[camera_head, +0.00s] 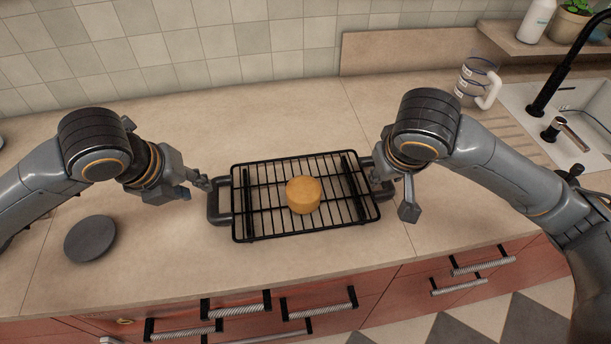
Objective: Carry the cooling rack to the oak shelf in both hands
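The black wire cooling rack (270,222) lies on the beige counter, with a dark handle at each short end. A round orange-brown cake or cheese (303,195) sits on it, near the middle. My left gripper (199,188) is open just left of the rack's left handle (214,203), apart from it or barely at it. My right gripper (391,192) has its fingers spread at the right handle, which it partly hides; I cannot tell whether it touches. A wooden shelf (510,44) is at the back right; I cannot tell if it is the oak shelf.
A dark round disc (90,238) lies on the counter at left. A measuring jug (477,82) stands back right beside the sink (540,98) and black tap (566,66). A white bottle (537,20) and potted plant (568,24) stand on the wooden shelf. The counter behind the rack is clear.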

